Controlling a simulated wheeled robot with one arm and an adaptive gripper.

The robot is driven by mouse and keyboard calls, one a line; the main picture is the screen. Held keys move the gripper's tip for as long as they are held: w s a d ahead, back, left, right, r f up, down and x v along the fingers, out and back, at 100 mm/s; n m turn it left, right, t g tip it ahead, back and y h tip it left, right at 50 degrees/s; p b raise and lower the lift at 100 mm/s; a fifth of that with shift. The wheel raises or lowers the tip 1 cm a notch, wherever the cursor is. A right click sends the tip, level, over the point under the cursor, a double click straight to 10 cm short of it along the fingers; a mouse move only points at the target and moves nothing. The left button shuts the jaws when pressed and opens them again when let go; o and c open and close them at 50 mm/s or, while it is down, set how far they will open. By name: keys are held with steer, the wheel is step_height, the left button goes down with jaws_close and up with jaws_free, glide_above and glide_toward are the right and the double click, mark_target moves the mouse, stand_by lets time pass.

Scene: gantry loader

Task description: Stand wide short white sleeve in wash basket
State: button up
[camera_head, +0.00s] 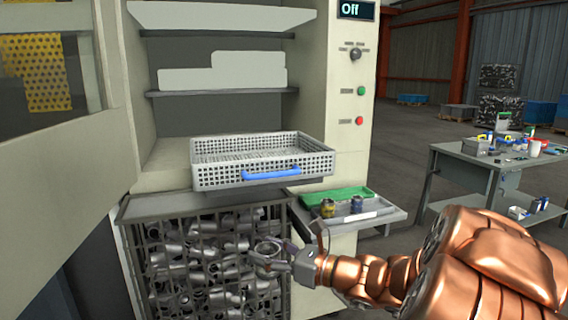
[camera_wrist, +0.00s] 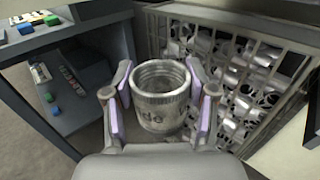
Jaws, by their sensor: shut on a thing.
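A wide, short, pale grey-white sleeve (camera_wrist: 160,112) with a threaded open top and dark lettering on its side is between the fingers of my gripper (camera_wrist: 158,85), upright in the wrist view. My gripper (camera_head: 270,256) is shut on it, and it shows small in the head view, in front of the mesh cage and below the basket. The wash basket (camera_head: 215,178) is a light grey perforated tray with a blue handle, on the machine's ledge. Its visible floor looks empty.
A mesh cage (camera_head: 135,262) full of metal fittings stands below the basket. A side shelf (camera_head: 385,216) beside it holds a green tray (camera_head: 345,193), a yellowish can-like part (camera_head: 327,208) and a blue one (camera_head: 356,204). A cluttered worktable (camera_head: 468,156) stands right.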

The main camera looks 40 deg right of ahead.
mark_target(279, 174)
steer(key=w+d+r+p, duration=0.3)
steer(key=d+r+p, duration=0.2)
steer(key=r, duration=0.3)
steer(key=w+d+r+m+h+p, duration=0.1)
steer(key=w+d+r+p, duration=0.1)
steer(key=d+r+p, duration=0.55)
steer(key=w+d+r+p, duration=0.3)
steer(key=r, duration=0.7)
steer(key=w+a+f+p, duration=0.1)
steer(key=w+f, duration=0.1)
steer(key=w, duration=0.5)
steer(key=w+a+f+p, duration=0.1)
steer(key=w+a+f, duration=0.1)
steer(key=w, duration=0.6)
steer(key=shift+w+a+f+t, duration=0.2)
steer(key=shift+w+f+t, duration=0.1)
steer(key=shift+f, duration=0.3)
steer(key=shift+s+a+f, duration=0.1)
steer(key=shift+f, duration=0.3)
